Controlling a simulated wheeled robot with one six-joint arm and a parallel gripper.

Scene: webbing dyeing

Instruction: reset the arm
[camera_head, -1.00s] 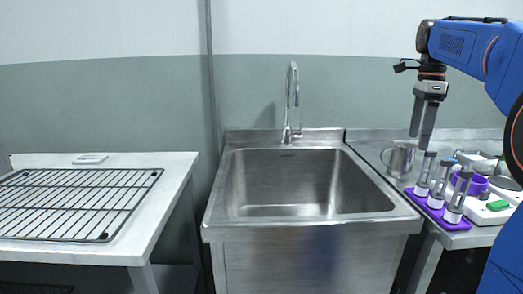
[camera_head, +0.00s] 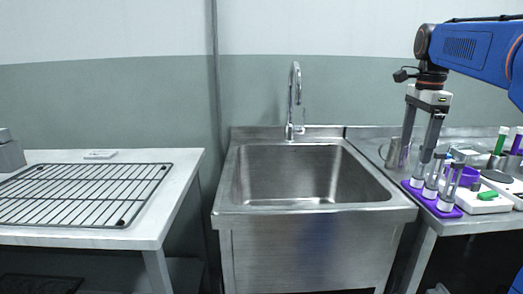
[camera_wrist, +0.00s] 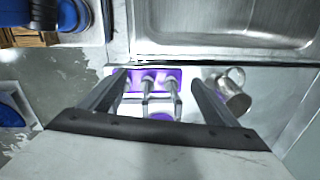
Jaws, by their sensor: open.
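My gripper (camera_head: 416,156) is open, pointing down at the right of the head view. Its two dark fingers stand apart with nothing between them that they hold. It hangs over the purple rack (camera_head: 441,210), which bears several dark-topped white vials (camera_head: 447,199). In the wrist view the rack shows between the open fingers (camera_wrist: 160,86), farther below. I cannot tell the exact height of the fingertips over the vials.
A metal mug (camera_wrist: 233,94) stands beside the rack; a finger partly covers it in the head view. A white tray with a green item (camera_head: 488,195) and a purple ring lies to the right. The sink (camera_head: 315,180) is empty. A wire rack (camera_head: 85,195) lies on the left table.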

